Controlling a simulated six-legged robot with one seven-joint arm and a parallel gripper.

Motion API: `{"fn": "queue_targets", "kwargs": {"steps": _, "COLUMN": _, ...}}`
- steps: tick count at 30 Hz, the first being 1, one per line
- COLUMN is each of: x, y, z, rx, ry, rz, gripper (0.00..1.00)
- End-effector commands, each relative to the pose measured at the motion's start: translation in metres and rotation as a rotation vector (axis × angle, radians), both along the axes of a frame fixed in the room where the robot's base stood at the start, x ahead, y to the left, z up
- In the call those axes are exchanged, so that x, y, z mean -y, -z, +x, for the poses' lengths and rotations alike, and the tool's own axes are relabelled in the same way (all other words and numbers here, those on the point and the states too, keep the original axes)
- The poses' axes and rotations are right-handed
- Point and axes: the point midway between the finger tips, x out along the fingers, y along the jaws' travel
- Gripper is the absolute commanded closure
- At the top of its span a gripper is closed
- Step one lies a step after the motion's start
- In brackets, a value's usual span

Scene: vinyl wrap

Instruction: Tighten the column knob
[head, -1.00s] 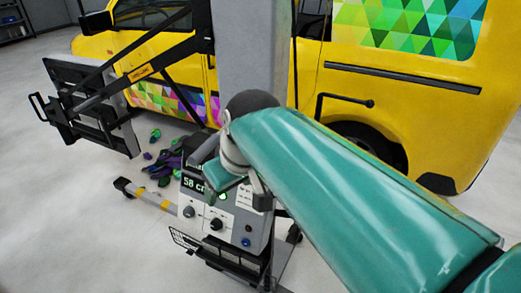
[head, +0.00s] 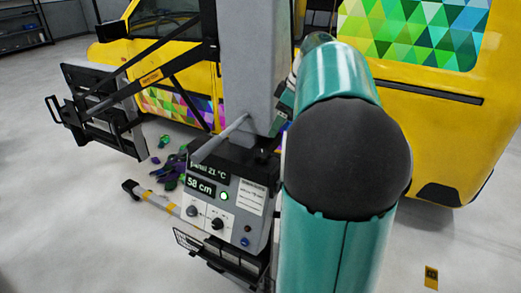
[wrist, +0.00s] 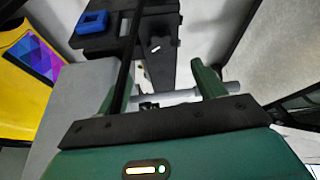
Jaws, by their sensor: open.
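The grey column (head: 250,70) stands upright in front of the yellow van. A grey rod (head: 220,138) slants from the column's base area above the control box. My gripper (wrist: 157,80) is open, with its two green fingers apart. In the wrist view the rod (wrist: 235,89) crosses the picture by the fingers, and the right finger overlaps it; I cannot tell whether they touch. A small dark part (wrist: 149,105) shows low between the fingers. I cannot tell whether it is the column knob. In the head view my arm mostly hides the gripper beside the column.
The control box (head: 222,205) reads 58 cm and has a lit green button. A black-framed carrier (head: 100,110) reaches out to the left. Coloured scraps (head: 172,168) lie on the floor by the van (head: 440,140). The front left floor is clear.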

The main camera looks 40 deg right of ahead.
Motion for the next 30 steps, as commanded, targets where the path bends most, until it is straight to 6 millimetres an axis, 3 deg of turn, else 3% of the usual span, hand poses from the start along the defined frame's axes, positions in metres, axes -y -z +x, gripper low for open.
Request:
{"fn": "queue_targets", "kwargs": {"steps": 15, "x": -0.02, "y": 0.09, "z": 0.033, "rx": -0.002, "ry": -0.004, "rz": 0.001, "gripper": 0.31}}
{"fn": "queue_targets", "kwargs": {"steps": 21, "x": -0.023, "y": 0.103, "z": 0.037, "rx": 0.001, "ry": -0.003, "rz": -0.001, "gripper": 0.31}}
{"fn": "queue_targets", "kwargs": {"steps": 29, "x": -0.023, "y": 0.104, "z": 0.038, "rx": 0.001, "ry": -0.003, "rz": -0.001, "gripper": 0.31}}
{"fn": "queue_targets", "kwargs": {"steps": 30, "x": -0.023, "y": 0.104, "z": 0.038, "rx": 0.001, "ry": -0.003, "rz": -0.001, "gripper": 0.39}}
